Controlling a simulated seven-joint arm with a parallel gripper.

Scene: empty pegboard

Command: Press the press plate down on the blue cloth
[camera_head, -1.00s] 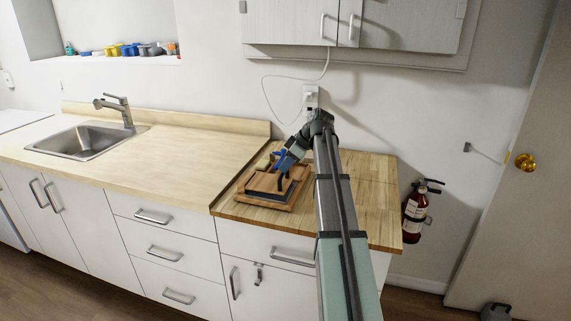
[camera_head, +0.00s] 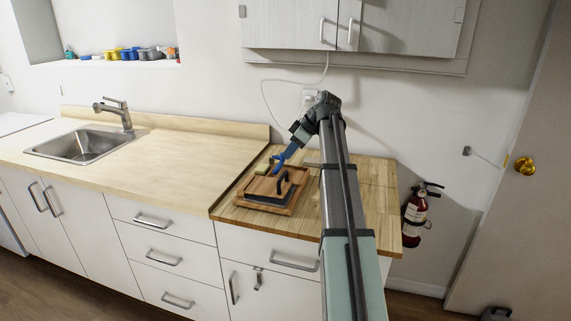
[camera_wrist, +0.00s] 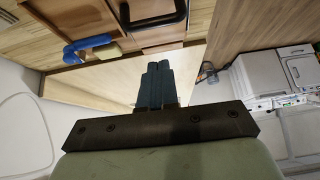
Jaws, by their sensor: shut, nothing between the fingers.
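The press plate (camera_head: 264,187) is a wooden slab with a black arched handle (camera_head: 283,183), lying flat on a wooden tray (camera_head: 287,209) on the counter. A dark layer shows along its lower edge; I cannot tell whether this is the blue cloth. The plate and handle (camera_wrist: 150,20) also show at the top of the wrist view. A bright blue curved object (camera_wrist: 88,43) lies behind the plate, beside a yellow-green block (camera_wrist: 108,53). My gripper (camera_wrist: 155,66) is shut and empty.
The wooden counter (camera_head: 370,190) is clear to the right of the tray. The pale counter (camera_head: 190,160) with a sink (camera_head: 85,144) is clear to the left. Wall cabinets (camera_head: 350,22) hang above, and a fire extinguisher (camera_head: 414,215) is on the wall at right.

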